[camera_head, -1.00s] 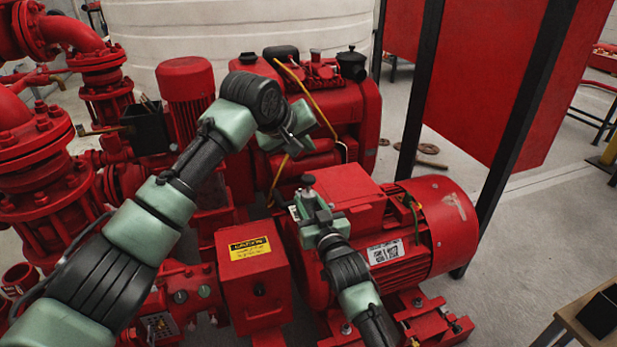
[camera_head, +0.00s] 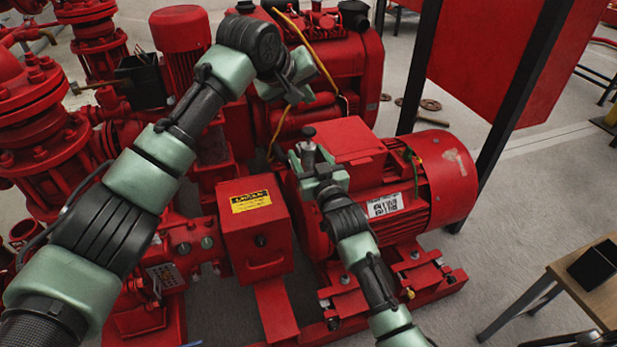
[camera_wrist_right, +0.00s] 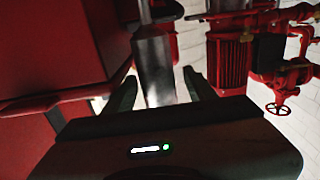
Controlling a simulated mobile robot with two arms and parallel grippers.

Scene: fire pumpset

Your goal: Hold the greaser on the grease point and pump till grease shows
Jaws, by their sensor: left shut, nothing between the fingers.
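The greaser (camera_head: 308,152) is a small grey cylinder with a dark cap, standing roughly upright at my right gripper (camera_head: 316,172) beside the left end of the red motor (camera_head: 440,185). In the right wrist view the grey greaser (camera_wrist_right: 155,68) is between the two dark fingers (camera_wrist_right: 158,92), which are shut on it. Its lower end is hidden in the head view. My left gripper (camera_head: 300,75) is shut and empty, higher up in front of the red engine (camera_head: 345,85). I cannot make out the grease point or any grease.
A red box with a yellow label (camera_head: 254,235) stands left of the motor. Red pipes and valves (camera_head: 35,110) fill the left side. A black post (camera_head: 418,65) and red panel (camera_head: 500,60) stand behind the motor. A wooden bench (camera_head: 585,285) is at the lower right.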

